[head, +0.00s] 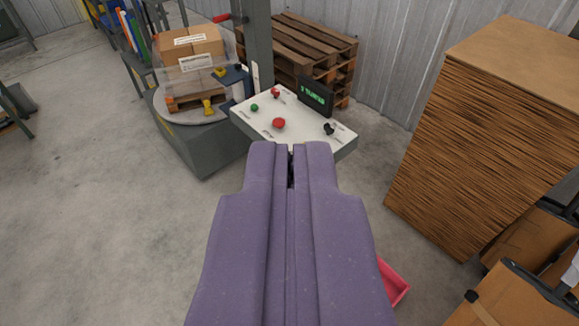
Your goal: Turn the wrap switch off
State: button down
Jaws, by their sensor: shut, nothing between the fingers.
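A white control panel (303,126) stands ahead of my gripper at the upper middle of the head view. It carries a green button (254,107), a large red button (279,123), a small red-topped control (275,92) and a black knob (328,129) near its right corner. The labels are too small to read, so I cannot tell which is the wrap switch or how it is set. My purple gripper (290,151) is shut and empty. In the picture its tips overlap the panel's near edge. I cannot tell whether they touch it.
A dark display (316,97) with green text stands at the panel's back. A wrapping machine turntable (180,115) with boxes on a pallet is at the left. Stacked pallets (300,45) stand behind. A tall cardboard stack (480,120) fills the right. A red bin (393,283) lies below.

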aim_at(276, 92)
jog(key=j+z, duration=0.2)
jog(key=j, duration=0.5)
jog(key=j+z, duration=0.2)
jog(key=j, duration=0.45)
jog(key=k+j+z, duration=0.2)
jog(key=j, duration=0.5)
jog(key=i+u, duration=0.1)
jog(key=i, duration=0.4)
jog(key=i+u, duration=0.15)
jog(key=i, duration=0.35)
jog(key=i+l+u, duration=0.1)
jog(key=i, duration=0.4)
jog(key=i+l+u, duration=0.15)
jog(key=i, duration=0.3)
jog(key=i+l+u, duration=0.1)
jog(key=i+l, duration=0.15)
jog(key=i, duration=0.25)
jog(key=i+l+u, duration=0.1)
jog(key=i+l, duration=0.15)
jog(key=i, duration=0.2)
